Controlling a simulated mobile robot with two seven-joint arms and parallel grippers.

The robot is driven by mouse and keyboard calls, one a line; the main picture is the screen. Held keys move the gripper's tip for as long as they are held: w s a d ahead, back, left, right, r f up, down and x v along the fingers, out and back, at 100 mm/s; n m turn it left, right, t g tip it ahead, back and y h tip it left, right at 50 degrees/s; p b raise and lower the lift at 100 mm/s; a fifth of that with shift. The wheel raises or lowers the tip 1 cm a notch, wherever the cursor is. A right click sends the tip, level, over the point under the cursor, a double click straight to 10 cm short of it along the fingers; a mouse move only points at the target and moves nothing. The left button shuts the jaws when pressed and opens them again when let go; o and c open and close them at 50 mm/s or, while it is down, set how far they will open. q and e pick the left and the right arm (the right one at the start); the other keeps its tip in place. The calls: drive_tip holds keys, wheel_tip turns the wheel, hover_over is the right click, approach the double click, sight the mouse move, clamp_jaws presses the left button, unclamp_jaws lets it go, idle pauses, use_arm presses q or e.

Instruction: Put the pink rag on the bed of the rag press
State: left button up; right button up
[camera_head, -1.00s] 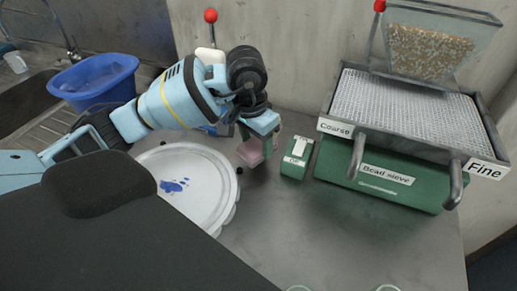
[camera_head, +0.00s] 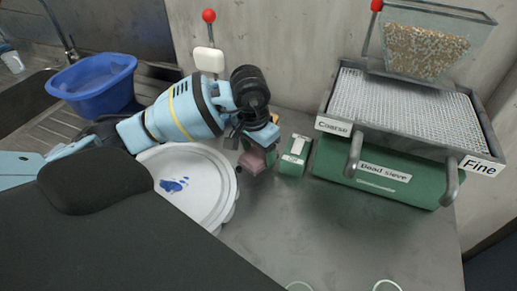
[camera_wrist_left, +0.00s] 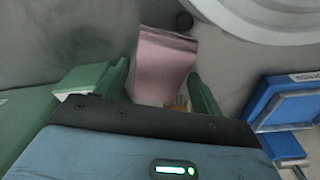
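The pink rag (camera_head: 256,161) hangs under my left gripper (camera_head: 257,146), just left of the small green switch box. A blue device (camera_wrist_left: 288,97) with a partly cut-off label stands to the right in that view and looks like the rag press. In the head view my left arm hides most of it, and its bed cannot be made out. My right gripper is not in view.
A round white lid or tray (camera_head: 205,187) with blue paint lies left of the rag. The green switch box (camera_head: 296,155) and the bead sieve (camera_head: 375,178) stand to the right. A blue tub (camera_head: 93,85) is at the back left.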

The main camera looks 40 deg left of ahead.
use_arm(q)
drive_tip(key=shift+o, duration=1)
